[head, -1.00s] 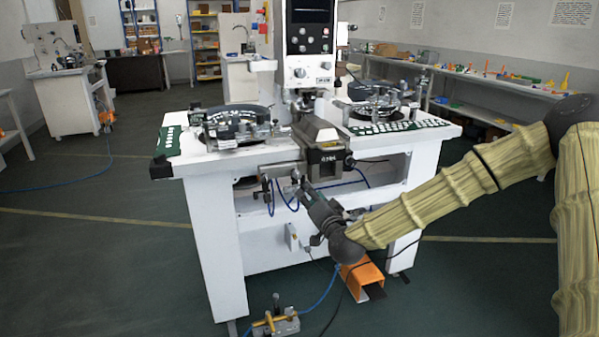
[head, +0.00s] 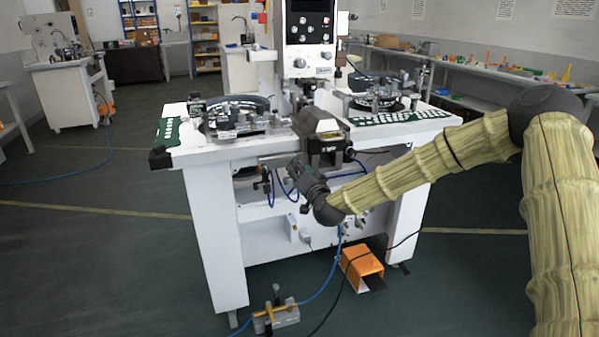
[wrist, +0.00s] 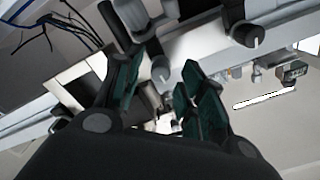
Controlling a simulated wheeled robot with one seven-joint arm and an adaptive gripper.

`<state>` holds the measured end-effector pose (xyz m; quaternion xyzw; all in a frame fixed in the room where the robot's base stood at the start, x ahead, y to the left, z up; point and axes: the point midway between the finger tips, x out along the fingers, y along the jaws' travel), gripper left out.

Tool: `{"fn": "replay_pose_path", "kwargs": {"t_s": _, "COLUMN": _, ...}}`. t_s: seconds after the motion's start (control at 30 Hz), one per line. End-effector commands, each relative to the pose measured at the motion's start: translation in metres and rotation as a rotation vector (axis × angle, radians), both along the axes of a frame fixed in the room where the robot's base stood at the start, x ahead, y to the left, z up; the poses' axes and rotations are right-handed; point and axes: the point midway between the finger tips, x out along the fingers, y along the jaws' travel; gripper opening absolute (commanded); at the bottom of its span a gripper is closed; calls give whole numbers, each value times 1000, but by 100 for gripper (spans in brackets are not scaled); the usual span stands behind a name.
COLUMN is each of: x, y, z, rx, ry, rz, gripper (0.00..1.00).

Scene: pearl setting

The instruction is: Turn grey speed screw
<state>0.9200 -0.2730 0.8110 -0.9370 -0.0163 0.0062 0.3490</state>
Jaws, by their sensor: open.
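My gripper (wrist: 160,82) is open, its two dark green padded fingers apart in the wrist view. A small grey screw-like knob (wrist: 160,70) shows in the gap between the fingertips, with no visible contact. I cannot tell for sure that it is the grey speed screw. A dark round knob with a pale line (wrist: 247,36) sits to the right, outside the fingers. In the head view my gripper (head: 297,168) is at the front edge of the white machine table (head: 215,220), just below the dark block (head: 326,150); the screw is too small to make out there.
Blue tubes (head: 281,189) and small fittings hang under the table front, left of my gripper. An orange pedal box (head: 360,266) and a small metal unit (head: 275,318) with a hose stand on the floor. The floor in front is otherwise mostly clear.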

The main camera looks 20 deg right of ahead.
Motion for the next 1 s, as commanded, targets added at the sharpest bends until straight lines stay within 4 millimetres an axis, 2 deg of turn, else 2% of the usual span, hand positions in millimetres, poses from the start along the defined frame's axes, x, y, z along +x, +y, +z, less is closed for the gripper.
{"fn": "replay_pose_path", "kwargs": {"t_s": 0.37, "x": 6, "y": 0, "z": 0, "rx": 1, "ry": 0, "rz": 0, "gripper": 40}}
{"fn": "replay_pose_path", "kwargs": {"t_s": 0.4, "x": 6, "y": 0, "z": 0, "rx": 1, "ry": 0, "rz": 0, "gripper": 39}}
{"fn": "replay_pose_path", "kwargs": {"t_s": 0.6, "x": 6, "y": 0, "z": 0, "rx": 1, "ry": 0, "rz": -1, "gripper": 2}}
{"fn": "replay_pose_path", "kwargs": {"t_s": 1.0, "x": 6, "y": -1, "z": -1, "rx": 81, "ry": 2, "rz": -2, "gripper": 0}}
